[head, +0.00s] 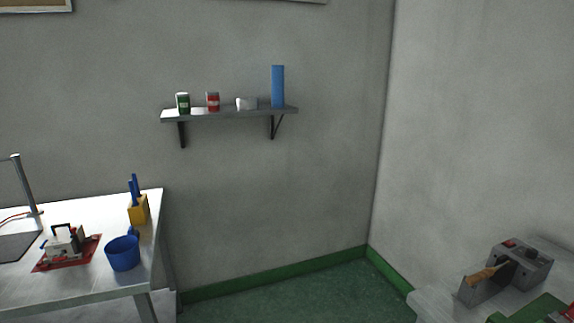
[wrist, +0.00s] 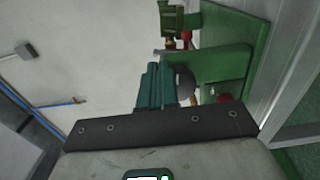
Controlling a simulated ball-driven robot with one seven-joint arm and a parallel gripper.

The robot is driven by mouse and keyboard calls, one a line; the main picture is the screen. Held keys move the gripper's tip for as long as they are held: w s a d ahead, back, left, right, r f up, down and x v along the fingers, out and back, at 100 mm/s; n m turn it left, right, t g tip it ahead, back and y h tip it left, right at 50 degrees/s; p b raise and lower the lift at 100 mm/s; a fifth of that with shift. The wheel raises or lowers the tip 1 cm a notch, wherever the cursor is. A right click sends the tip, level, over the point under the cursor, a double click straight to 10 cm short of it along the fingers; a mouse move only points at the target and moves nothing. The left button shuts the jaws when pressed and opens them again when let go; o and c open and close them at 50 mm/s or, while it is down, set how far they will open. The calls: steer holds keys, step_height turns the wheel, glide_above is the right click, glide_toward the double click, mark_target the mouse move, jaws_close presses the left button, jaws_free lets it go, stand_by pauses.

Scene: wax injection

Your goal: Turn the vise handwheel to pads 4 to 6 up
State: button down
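In the wrist view, my gripper (wrist: 155,80) shows as teal fingers close together with no gap visible, so it looks shut with nothing seen in it. Just past the fingers is a green fixture (wrist: 215,63) with red and metal parts (wrist: 178,38). A dark grey rounded part (wrist: 185,84), partly hidden by the fingers, may be the vise handwheel; I cannot tell whether the fingers touch it. No pad numbers are readable. In the head view my gripper does not show, and only a green piece (head: 540,310) is cut off at the lower right.
In the head view, a grey device (head: 535,262) with a brown piece stands on the right bench. A left table (head: 100,292) holds a blue pot (head: 122,254), a yellow holder (head: 138,210) and a red-based device (head: 68,250). Green floor (head: 300,295) between is clear.

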steer(key=shift+d+f+b, duration=0.35)
steer(key=shift+d+b, duration=0.15)
steer(key=shift+b, duration=0.1)
steer(key=shift+a+f+b, duration=0.2)
steer(key=shift+f+b, duration=0.4)
steer(key=shift+b, duration=0.1)
steer(key=shift+s+d+f+b, duration=0.1)
steer(key=shift+d+f+b, duration=0.15)
steer(key=shift+f+b, duration=0.55)
steer(key=shift+b, duration=0.2)
steer(key=v, duration=0.6)
stand_by(0.7)
